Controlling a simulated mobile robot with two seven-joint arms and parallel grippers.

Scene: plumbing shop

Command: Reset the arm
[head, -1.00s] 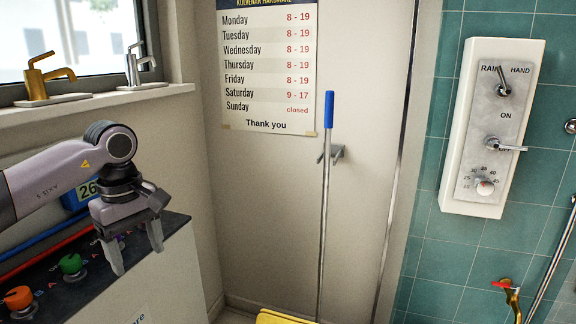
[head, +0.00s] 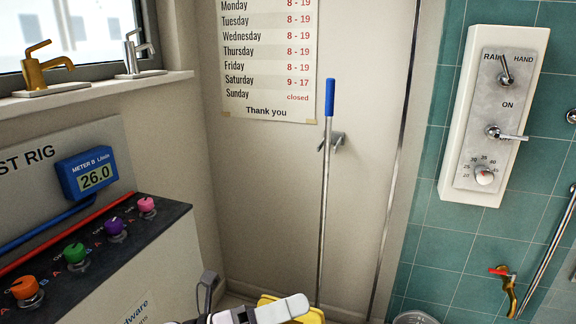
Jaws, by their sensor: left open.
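My left gripper (head: 245,312) is low in the head view, at the bottom edge near the middle. Only its upper parts show, in pale and dark grey; the rest is cut off by the frame. It is open, and I see nothing held in it. It is in front of the yellow object on the floor and to the right of the test rig. My right gripper is not in view.
The test rig (head: 130,268) with coloured knobs and a blue meter (head: 87,175) reading 26.0 stands left. A blue-handled pole (head: 324,200) stands at the wall above a yellow object (head: 318,315). A shower control panel (head: 492,120) hangs on the tiles right.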

